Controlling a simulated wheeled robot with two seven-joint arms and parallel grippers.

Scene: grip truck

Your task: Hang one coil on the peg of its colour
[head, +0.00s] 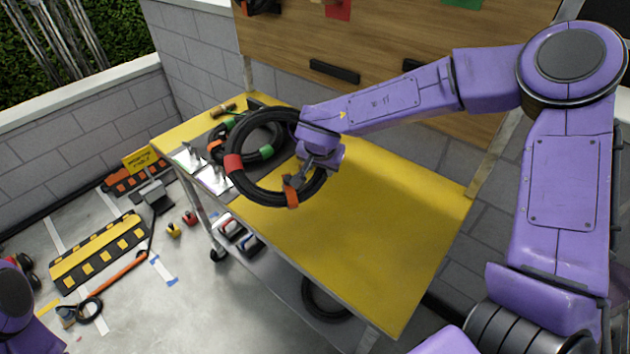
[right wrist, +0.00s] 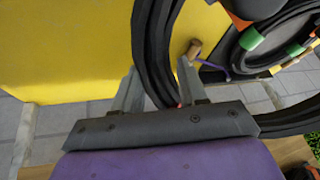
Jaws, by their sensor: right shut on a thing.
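My right gripper (head: 300,180) is shut on a black coil (head: 234,163) with a red band and an orange band. In the head view the coil is tilted above the far left end of the yellow table. In the right wrist view a black section of this coil (right wrist: 155,50) passes between the fingers (right wrist: 160,90). A second black coil with green bands (head: 266,152) is behind it, at the table's far left end; it also shows in the right wrist view (right wrist: 250,38). A red tag (head: 337,9) and a green tag (head: 462,3) are on the wooden board; pegs are not clear. My left gripper is out of view.
The yellow table top (head: 350,240) is clear in its middle and near end. The wooden board (head: 400,45) rises behind it, with a dark slot (head: 334,71). A lower shelf holds another black coil (head: 325,300). A yellow and black ramp (head: 98,250) lies on the floor at left.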

